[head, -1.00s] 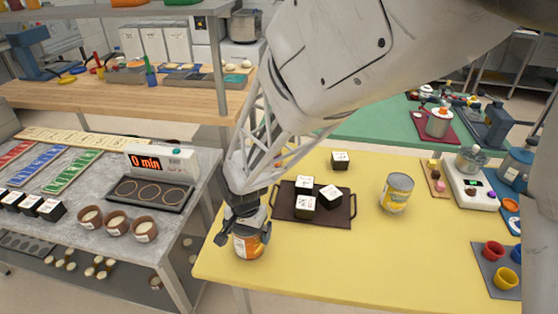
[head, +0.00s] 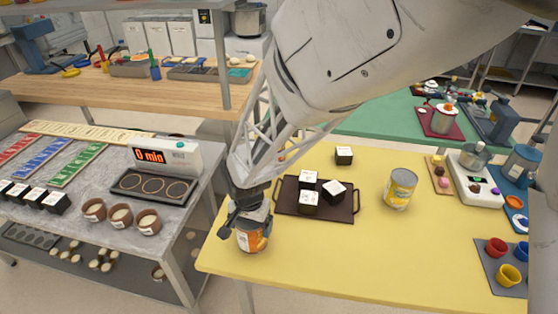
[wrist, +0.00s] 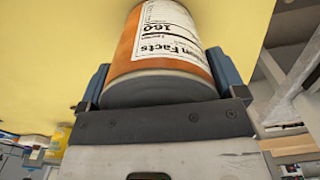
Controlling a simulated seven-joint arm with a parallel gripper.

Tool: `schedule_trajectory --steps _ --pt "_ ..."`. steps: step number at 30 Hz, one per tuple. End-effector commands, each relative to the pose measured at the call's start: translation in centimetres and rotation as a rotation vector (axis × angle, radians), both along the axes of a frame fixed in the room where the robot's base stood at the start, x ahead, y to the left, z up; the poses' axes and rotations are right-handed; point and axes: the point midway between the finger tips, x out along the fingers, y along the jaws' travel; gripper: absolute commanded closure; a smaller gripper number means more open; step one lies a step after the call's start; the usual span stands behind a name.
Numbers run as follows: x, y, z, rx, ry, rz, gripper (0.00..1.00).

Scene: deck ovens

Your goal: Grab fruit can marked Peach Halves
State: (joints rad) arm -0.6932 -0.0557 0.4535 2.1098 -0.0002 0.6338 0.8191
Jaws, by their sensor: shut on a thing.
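An orange-labelled can (head: 253,239) is at the near left corner of the yellow table, upright. Its label shows a white nutrition panel in the wrist view (wrist: 165,35); the product name is not readable. My gripper (head: 246,225) comes down on it from above, with a finger on each side. In the wrist view the dark jaws (wrist: 160,80) are shut around the can's grey rim end. I cannot tell whether its base touches the table. A second can with a yellow label (head: 400,188) stands on the right of the table, clear of my gripper.
A dark tray (head: 285,203) with several black-and-white cubes lies just right of my gripper, and another cube (head: 344,155) is behind it. A scale (head: 472,182) and a grey mat with cups (head: 487,262) are at the right. The table's front middle is bare.

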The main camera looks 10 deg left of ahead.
Motion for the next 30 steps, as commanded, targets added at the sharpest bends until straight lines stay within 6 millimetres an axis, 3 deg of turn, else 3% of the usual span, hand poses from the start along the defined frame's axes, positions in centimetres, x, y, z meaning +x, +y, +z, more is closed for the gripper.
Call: schedule_trajectory --steps 8,16,30 --pt "0.1 0.0 0.9 0.002 -0.002 0.0 0.64" --pt "0.0 0.0 3.8 0.002 -0.002 0.0 0.64" --pt "-5.2 -4.1 4.2 0.002 -0.001 0.0 0.64"
